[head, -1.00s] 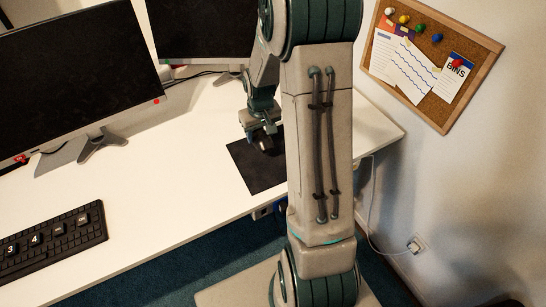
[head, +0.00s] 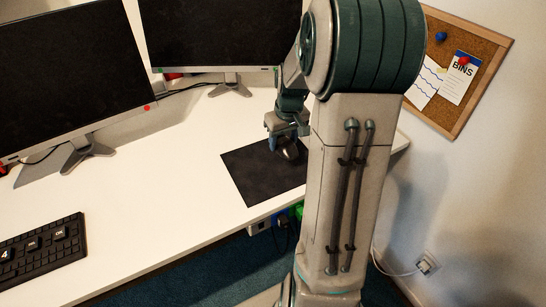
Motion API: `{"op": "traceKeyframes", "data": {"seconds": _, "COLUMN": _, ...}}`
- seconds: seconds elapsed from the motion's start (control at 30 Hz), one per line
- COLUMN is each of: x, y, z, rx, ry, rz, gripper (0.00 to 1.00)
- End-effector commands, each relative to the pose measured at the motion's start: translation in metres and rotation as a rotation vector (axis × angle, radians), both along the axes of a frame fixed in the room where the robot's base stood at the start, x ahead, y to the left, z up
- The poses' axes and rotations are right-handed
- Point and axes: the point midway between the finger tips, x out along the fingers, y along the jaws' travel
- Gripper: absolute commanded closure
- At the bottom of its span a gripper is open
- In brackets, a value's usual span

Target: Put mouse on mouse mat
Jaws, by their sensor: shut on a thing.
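A black mouse mat (head: 250,178) lies on the white desk near its front edge, its right side hidden behind my arm. A dark mouse (head: 288,150) is at the mat's back right part. My gripper (head: 286,140) points down and is shut on the mouse, over the mat. I cannot tell whether the mouse touches the mat or is held just above it.
Two monitors (head: 72,75) and (head: 205,32) stand at the back of the white desk (head: 150,190). A black keyboard (head: 40,252) lies at the front left. A corkboard (head: 465,65) hangs on the right wall. The desk between keyboard and mat is clear.

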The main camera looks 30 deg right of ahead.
Motion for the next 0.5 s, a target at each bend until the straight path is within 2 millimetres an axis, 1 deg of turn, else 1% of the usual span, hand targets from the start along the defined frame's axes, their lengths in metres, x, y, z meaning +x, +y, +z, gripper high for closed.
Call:
{"op": "traceKeyframes", "data": {"seconds": 0.03, "x": 0.002, "y": 0.011, "z": -0.007, "rx": 0.001, "ry": 0.003, "rz": 0.006, "gripper": 0.73}}
{"op": "traceKeyframes", "data": {"seconds": 0.1, "x": 0.005, "y": 0.02, "z": -0.013, "rx": 0.0, "ry": 0.001, "rz": 0.003, "gripper": 0.73}}
{"op": "traceKeyframes", "data": {"seconds": 0.2, "x": 0.007, "y": 0.028, "z": -0.018, "rx": 0.0, "ry": 0.0, "rz": 0.001, "gripper": 0.73}}
{"op": "traceKeyframes", "data": {"seconds": 0.27, "x": 0.008, "y": 0.03, "z": -0.019, "rx": -0.001, "ry": -0.001, "rz": 0.0, "gripper": 0.73}}
{"op": "traceKeyframes", "data": {"seconds": 0.37, "x": 0.008, "y": 0.031, "z": -0.027, "rx": 0.0, "ry": 0.002, "rz": 0.0, "gripper": 0.73}}
{"op": "traceKeyframes", "data": {"seconds": 0.5, "x": 0.008, "y": 0.031, "z": -0.048, "rx": 0.002, "ry": 0.003, "rz": -0.001, "gripper": 0.73}}
